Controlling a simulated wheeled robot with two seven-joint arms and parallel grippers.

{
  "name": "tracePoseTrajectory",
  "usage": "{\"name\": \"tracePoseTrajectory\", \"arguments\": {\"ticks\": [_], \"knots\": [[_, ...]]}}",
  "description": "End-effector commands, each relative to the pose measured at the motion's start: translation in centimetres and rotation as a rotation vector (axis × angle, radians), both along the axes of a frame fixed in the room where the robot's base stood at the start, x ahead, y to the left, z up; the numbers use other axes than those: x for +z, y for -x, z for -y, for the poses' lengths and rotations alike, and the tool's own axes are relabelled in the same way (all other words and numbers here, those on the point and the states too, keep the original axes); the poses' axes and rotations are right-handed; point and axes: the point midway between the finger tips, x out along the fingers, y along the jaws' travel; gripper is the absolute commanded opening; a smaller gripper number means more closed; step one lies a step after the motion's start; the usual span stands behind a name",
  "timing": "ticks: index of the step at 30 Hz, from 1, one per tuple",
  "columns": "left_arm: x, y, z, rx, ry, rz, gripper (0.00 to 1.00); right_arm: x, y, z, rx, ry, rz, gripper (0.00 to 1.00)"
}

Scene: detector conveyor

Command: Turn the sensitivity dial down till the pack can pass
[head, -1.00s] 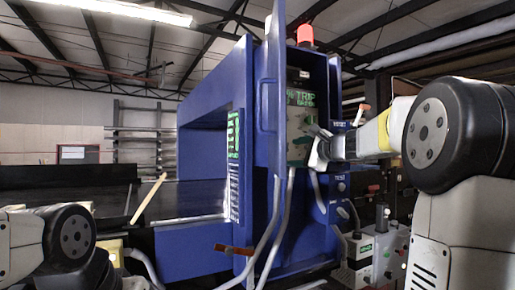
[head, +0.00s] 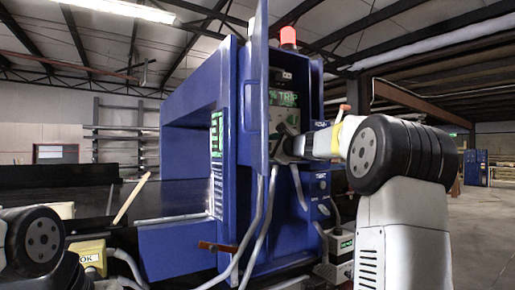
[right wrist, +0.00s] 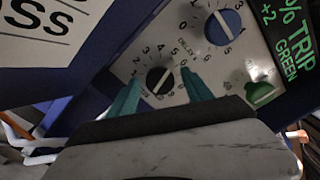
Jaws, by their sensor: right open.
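The control panel (head: 284,112) sits in the blue detector cabinet (head: 245,150). In the right wrist view it carries a black dial (right wrist: 160,80), a blue dial (right wrist: 222,27) and a green knob (right wrist: 260,94). The word DELAY stands between the black and blue dials; no sensitivity label is readable. My right gripper (head: 291,149) is at the panel. In the wrist view its green fingers (right wrist: 163,90) are open, one on each side of the black dial; contact cannot be told. The display (right wrist: 290,38) reads % TRIP, +2, GREEN. My left gripper is out of view.
A red beacon (head: 288,36) glows on top of the detector. The cabinet's blue edge plate (head: 259,100) stands just left of the panel. Grey hoses (head: 262,220) hang below. A yellowish box marked OK (head: 88,254) is at lower left. Open floor lies at right.

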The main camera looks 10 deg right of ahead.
Motion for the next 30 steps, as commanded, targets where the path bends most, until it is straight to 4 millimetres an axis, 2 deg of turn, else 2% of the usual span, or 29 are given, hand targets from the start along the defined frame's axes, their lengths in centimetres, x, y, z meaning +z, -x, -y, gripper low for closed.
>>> {"name": "tracePoseTrajectory", "arguments": {"ticks": [2, 9, 11, 20, 30], "knots": [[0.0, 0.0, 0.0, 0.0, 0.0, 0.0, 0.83, 0.0, 0.02, -0.01, 0.0, 0.0, 0.0, 0.57], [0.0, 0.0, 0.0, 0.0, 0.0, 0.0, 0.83, -0.01, 0.03, -0.01, 0.0, 0.001, 0.0, 0.1], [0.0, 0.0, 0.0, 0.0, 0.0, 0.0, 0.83, -0.02, 0.04, 0.0, 0.0, 0.001, 0.0, 0.0], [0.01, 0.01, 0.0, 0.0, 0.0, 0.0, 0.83, -0.03, 0.04, -0.01, 0.0, 0.034, 0.011, 0.0], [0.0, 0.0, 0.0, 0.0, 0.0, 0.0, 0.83, -0.06, 0.04, 0.0, 0.0, 0.238, 0.086, 0.0]]}}
